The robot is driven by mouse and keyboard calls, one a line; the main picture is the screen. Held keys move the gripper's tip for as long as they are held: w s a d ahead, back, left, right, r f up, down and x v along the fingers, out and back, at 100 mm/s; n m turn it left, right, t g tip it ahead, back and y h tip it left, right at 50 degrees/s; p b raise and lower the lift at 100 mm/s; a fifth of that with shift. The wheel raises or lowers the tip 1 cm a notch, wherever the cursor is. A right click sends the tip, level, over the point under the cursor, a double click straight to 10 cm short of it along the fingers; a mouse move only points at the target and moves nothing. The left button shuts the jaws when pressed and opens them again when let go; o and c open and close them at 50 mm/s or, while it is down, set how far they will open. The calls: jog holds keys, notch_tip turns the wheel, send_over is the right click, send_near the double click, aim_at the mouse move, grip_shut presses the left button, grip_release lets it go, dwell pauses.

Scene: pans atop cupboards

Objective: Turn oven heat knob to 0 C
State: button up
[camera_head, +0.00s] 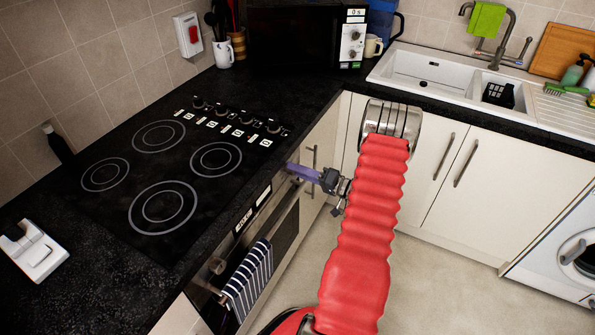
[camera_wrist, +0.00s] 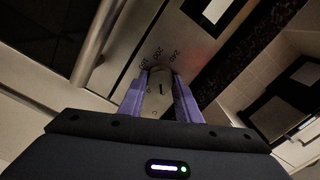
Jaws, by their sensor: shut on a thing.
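The oven (camera_head: 285,230) is built in under the black worktop, with a display and a long handle on its front. In the head view my gripper (camera_head: 298,171) reaches the oven front just under the worktop edge; the knob is hidden there.
A striped towel (camera_head: 248,280) hangs from the oven handle (camera_head: 262,240). The hob (camera_head: 165,175) lies above on the worktop. White cupboards (camera_head: 440,170) with metal handles stand to the right, and the floor (camera_head: 430,280) before them is clear. A washing machine (camera_head: 570,260) is at the far right.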

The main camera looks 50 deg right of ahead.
jog(key=n, duration=0.5)
jog(key=shift+a+f+n, duration=0.2)
jog(key=shift+f+n, duration=0.05)
jog(key=shift+n, duration=0.05)
jog(key=n, duration=0.4)
jog(key=shift+n, duration=0.3)
jog(key=shift+r, duration=0.1)
jog(key=o, duration=1.1)
jog(key=shift+r, duration=0.1)
jog(key=shift+c, duration=0.2)
jog(key=shift+d, duration=0.1)
jog(key=v, duration=1.3)
jog(key=shift+s, duration=0.4)
